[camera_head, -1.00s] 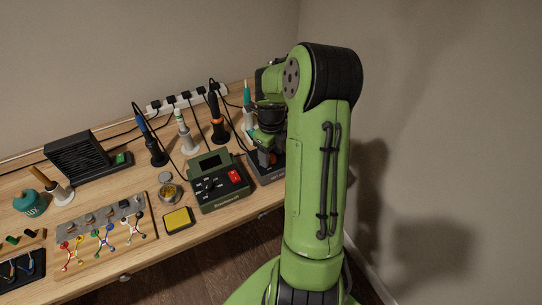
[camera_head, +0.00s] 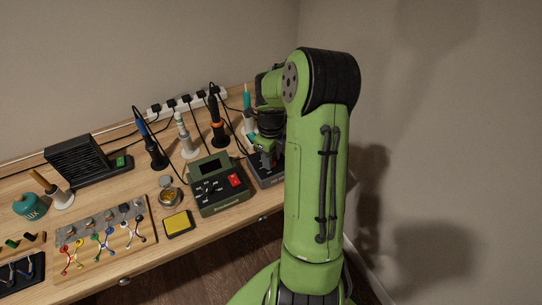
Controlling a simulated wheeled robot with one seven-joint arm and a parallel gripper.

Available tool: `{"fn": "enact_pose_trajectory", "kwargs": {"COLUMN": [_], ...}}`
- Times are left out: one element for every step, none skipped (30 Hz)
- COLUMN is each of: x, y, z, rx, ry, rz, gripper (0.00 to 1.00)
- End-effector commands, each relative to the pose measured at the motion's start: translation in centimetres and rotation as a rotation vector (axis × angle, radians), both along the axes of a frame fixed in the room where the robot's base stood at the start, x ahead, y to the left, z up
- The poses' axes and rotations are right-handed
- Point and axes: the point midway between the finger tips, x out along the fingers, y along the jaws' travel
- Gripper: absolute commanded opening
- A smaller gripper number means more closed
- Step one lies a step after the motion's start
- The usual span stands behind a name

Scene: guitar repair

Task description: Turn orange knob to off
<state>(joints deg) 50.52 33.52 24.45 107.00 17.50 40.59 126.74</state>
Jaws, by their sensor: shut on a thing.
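My gripper (camera_head: 267,160) is at the right end of the workbench, pointing down at a dark grey device (camera_head: 263,183). The device is partly covered by my arm. The fingers are small and dark here, closed at the top of the device where the orange knob sits. The knob itself is hidden by the gripper, so its angle cannot be read.
Left of the device stands a green soldering station (camera_head: 218,187) with a red switch. A yellow sponge (camera_head: 178,223) lies in front of it. Several upright irons, including an orange-ringed one (camera_head: 219,130), stand behind. A wiring board (camera_head: 107,235) lies left.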

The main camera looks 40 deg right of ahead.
Motion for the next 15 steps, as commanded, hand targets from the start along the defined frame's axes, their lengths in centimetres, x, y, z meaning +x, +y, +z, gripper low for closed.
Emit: {"fn": "enact_pose_trajectory", "kwargs": {"x": [0.0, 0.0, 0.02, 0.03, 0.02, 0.0, 0.0, 0.01, 0.03, 0.04, 0.02, 0.01, 0.04, 0.05, 0.03], "y": [-0.01, -0.01, 0.02, 0.04, 0.02, 0.0, 0.01, 0.01, 0.03, 0.03, 0.0, -0.02, 0.01, 0.02, 0.0], "z": [0.08, 0.09, 0.1, 0.11, 0.11, 0.12, 0.13, 0.13, 0.13, 0.14, 0.14, 0.14, 0.14, 0.14, 0.14], "rx": [-0.001, -0.001, -0.001, -0.001, -0.001, -0.001, -0.001, -0.001, -0.001, -0.001, -0.001, -0.002, -0.001, -0.001, -0.002], "ry": [0.001, 0.001, 0.0, 0.0, 0.0, 0.001, 0.001, 0.001, 0.0, 0.0, 0.001, 0.0, 0.0, 0.0, 0.0], "rz": [0.02, 0.038, 0.063, 0.084, 0.106, 0.137, 0.161, 0.188, 0.225, 0.253, 0.282, 0.319, 0.349, 0.378, 0.415], "gripper": [0.01, 0.01, 0.01, 0.01, 0.01, 0.01, 0.01, 0.01, 0.01, 0.01, 0.01, 0.01, 0.01, 0.01, 0.01]}}
